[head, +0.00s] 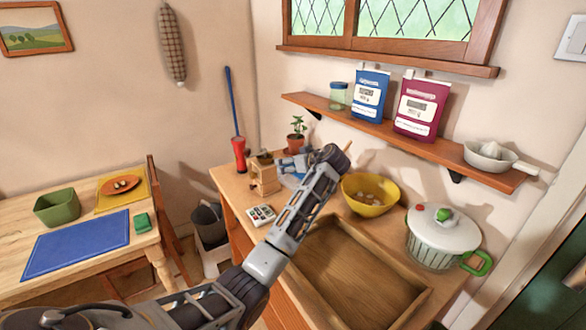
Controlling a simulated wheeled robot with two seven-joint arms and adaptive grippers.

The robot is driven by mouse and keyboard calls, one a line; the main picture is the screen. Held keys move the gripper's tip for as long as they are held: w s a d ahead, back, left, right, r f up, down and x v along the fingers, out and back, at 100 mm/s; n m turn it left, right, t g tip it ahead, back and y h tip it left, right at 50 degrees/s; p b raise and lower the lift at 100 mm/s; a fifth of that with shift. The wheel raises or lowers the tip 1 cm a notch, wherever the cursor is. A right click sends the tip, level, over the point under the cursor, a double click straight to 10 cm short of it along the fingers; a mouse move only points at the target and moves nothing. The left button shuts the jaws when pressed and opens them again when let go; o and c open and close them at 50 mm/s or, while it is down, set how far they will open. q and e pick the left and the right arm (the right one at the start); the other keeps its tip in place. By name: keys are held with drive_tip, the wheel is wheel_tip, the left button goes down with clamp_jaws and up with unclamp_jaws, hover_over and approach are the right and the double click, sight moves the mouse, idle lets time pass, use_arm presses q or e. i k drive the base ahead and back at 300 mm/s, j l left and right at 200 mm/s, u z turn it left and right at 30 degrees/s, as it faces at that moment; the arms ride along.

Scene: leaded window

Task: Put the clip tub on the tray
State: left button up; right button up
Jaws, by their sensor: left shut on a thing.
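My left arm reaches up over the counter from the lower left. My left gripper (312,161) is at its far end, above the back of the counter between the wooden grinder and the yellow bowl. It is shut on a small blue-grey thing (289,166), which I take to be the clip tub; it is mostly hidden by the gripper. The wooden tray (352,275), with a raised rim, lies on the counter in front, to the right of my arm, and its visible floor is bare. My right gripper is not in view.
A yellow bowl (370,195) holding small pale things stands behind the tray. A white pot (441,237) with green handles is at the right. A wooden grinder (264,177), a small keypad-like thing (261,215) and a potted plant (297,133) are at the left. A shelf (400,143) overhangs the back.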

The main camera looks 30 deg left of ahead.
sight(353, 302)
drive_tip(key=k+l, duration=0.2)
drive_tip(key=l, duration=0.15)
drive_tip(key=k+l+z, duration=0.15)
drive_tip(key=l, duration=0.15)
drive_tip(key=k+l, duration=0.15)
drive_tip(key=l, duration=0.2)
drive_tip(key=k+l+z, duration=0.1)
drive_tip(key=l, duration=0.3)
drive_tip(key=k+j, duration=0.05)
drive_tip(key=k, duration=0.05)
